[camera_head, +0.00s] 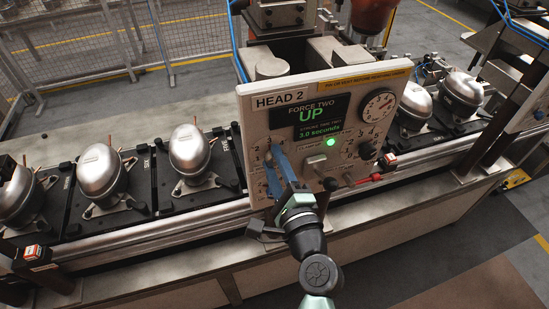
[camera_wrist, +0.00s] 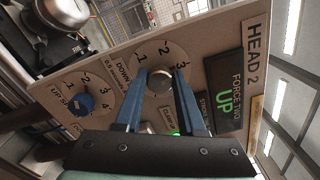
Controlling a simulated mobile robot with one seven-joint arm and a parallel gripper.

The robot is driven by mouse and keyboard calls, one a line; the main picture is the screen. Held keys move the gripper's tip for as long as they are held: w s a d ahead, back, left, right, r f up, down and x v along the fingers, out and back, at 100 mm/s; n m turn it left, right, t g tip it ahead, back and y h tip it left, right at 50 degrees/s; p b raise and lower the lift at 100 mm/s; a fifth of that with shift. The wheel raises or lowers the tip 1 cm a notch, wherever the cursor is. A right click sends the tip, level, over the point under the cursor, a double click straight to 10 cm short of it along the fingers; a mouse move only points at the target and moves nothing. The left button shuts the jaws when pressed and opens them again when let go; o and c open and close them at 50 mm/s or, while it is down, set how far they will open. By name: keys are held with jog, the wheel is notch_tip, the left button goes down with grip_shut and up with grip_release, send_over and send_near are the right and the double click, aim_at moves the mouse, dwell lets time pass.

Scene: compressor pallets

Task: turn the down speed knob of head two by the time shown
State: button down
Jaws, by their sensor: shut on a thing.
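The head two panel (camera_head: 262,118) stands upright over the line and reads HEAD 2. Its display (camera_head: 312,115) shows FORCE TWO, UP and a stroke time of 3.0 seconds. In the head view my gripper (camera_head: 275,158) covers the knob. The blue up speed knob (camera_wrist: 83,103) sits beside it in the wrist view, clear of the fingers.
A green lamp (camera_head: 330,141), a black knob (camera_head: 367,150), a round gauge (camera_head: 379,105) and a red-handled lever (camera_head: 370,179) are on the panel's right side. Several silver compressors (camera_head: 101,171) stand on black pallets along the conveyor. Open floor lies at the lower right.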

jog(key=shift+m, duration=0.5)
jog(key=c, duration=0.5)
grip_release()
jog(key=shift+s, duration=0.1)
jog(key=shift+s+d+f, duration=0.15)
jog(key=shift+s, duration=0.1)
jog(key=b+v, duration=0.4)
jog(key=v, duration=0.8)
jog(key=shift+s, duration=0.1)
